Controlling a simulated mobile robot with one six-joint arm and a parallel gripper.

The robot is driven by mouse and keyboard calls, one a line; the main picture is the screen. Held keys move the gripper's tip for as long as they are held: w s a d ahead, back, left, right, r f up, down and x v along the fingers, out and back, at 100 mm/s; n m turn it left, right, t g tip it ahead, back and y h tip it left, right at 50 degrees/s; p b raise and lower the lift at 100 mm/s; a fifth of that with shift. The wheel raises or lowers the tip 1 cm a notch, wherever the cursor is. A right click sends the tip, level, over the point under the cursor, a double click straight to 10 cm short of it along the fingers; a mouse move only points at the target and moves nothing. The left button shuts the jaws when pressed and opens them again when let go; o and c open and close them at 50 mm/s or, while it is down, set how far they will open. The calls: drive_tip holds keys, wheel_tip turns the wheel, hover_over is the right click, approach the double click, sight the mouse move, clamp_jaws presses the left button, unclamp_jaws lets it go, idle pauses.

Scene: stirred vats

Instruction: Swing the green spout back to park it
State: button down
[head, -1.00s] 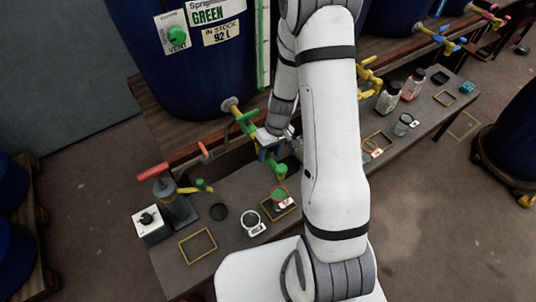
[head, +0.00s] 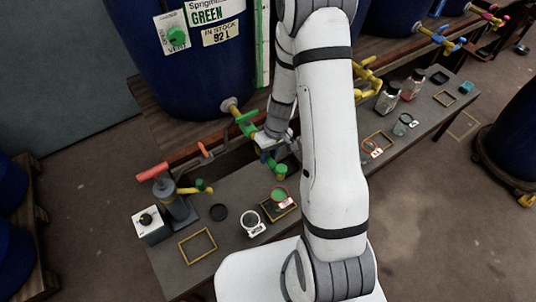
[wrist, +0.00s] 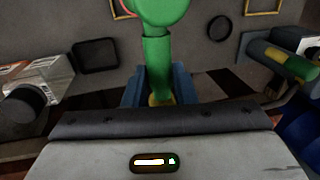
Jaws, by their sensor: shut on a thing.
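The green spout hangs from the tap (head: 245,119) at the foot of the blue vat (head: 190,60) labelled GREEN. Its outer end (head: 281,170) hangs over the bench, near a green-filled round dish with a red rim (head: 279,194). My gripper (head: 269,157) is at the spout between the tap and that end; its arm hides part of it. In the wrist view the spout (wrist: 157,68) stands between the two blue fingers of my gripper (wrist: 160,88), which are shut on it.
A pump with a red handle (head: 153,172) stands left on the bench, beside a white box (head: 151,226). A white-rimmed dish (head: 251,220), a dark disc (head: 219,212) and an empty yellow frame (head: 197,246) lie in front. Yellow taps (head: 369,80) and jars (head: 388,97) are to the right.

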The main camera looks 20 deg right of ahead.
idle(0.4)
drive_tip(key=shift+w+d+n+g+h+b, duration=0.4)
drive_tip(key=shift+w+n+b, duration=0.55)
drive_tip(key=shift+n, duration=1.3)
drive_tip(key=shift+w+d+n+g+h+b, duration=0.2)
drive_tip(key=shift+w+d+n+b, duration=0.35)
drive_tip(key=shift+n+b, duration=1.2)
drive_tip(key=shift+w+d+n+g+h+b, duration=0.25)
drive_tip(key=shift+w+d+n+b, duration=0.3)
drive_tip(key=shift+n, duration=2.15)
drive_tip(key=shift+w+a, duration=0.15)
drive_tip(key=c, duration=1.2)
unclamp_jaws()
drive_tip(key=shift+r, duration=0.1)
drive_tip(key=v, duration=0.7)
drive_tip(key=shift+r, duration=0.3)
